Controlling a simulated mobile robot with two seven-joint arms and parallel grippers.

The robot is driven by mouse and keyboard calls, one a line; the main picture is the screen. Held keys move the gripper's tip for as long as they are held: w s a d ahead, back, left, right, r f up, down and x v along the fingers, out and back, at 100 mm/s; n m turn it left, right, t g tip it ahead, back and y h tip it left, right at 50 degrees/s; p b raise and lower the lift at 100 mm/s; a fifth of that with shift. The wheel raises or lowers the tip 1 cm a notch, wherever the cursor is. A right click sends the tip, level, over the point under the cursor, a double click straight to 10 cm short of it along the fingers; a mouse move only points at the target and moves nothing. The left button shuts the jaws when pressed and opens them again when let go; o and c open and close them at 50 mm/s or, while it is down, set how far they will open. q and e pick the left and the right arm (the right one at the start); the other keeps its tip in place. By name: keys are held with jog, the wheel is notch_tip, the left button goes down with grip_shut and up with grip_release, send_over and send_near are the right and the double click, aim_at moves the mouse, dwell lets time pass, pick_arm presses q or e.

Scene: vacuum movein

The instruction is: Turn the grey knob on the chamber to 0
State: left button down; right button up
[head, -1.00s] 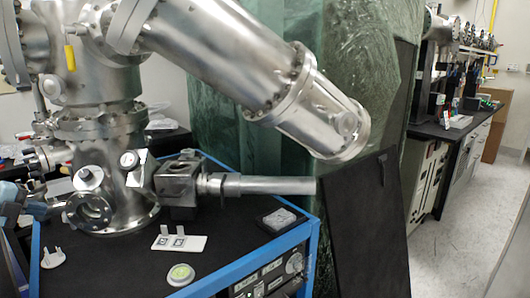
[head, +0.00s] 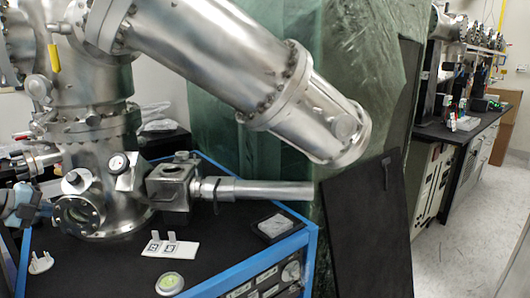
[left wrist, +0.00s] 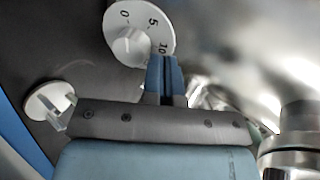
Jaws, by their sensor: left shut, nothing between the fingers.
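The steel chamber (head: 95,150) stands on the black bench top at the left of the head view. A light grey knob (head: 75,181) sits on its lower body. In the left wrist view the knob (left wrist: 135,30) shows large, with a dial marked 0, 5 and 10. My left gripper (head: 24,203) is left of the knob in the head view, partly cut off by the picture edge. In the left wrist view its blue fingers (left wrist: 165,72) are shut and empty, with their tips by the 10 mark. I cannot tell whether they touch the knob. My right gripper is not in view.
A small white pronged stand (head: 41,263), a white plate with two tagged pieces (head: 183,249) and a round green-faced disc (head: 170,283) lie on the bench. A second dial (head: 118,163) sits right of the knob. A steel tube (head: 265,190) juts right.

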pick_arm(q)
jog(key=shift+a+f, duration=0.1)
jog(key=shift+f, duration=0.2)
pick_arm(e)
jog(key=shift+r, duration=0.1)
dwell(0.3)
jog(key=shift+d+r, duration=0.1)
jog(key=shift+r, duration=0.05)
pick_arm(q)
jog(key=shift+p, duration=0.85)
jog(key=shift+a, duration=0.1)
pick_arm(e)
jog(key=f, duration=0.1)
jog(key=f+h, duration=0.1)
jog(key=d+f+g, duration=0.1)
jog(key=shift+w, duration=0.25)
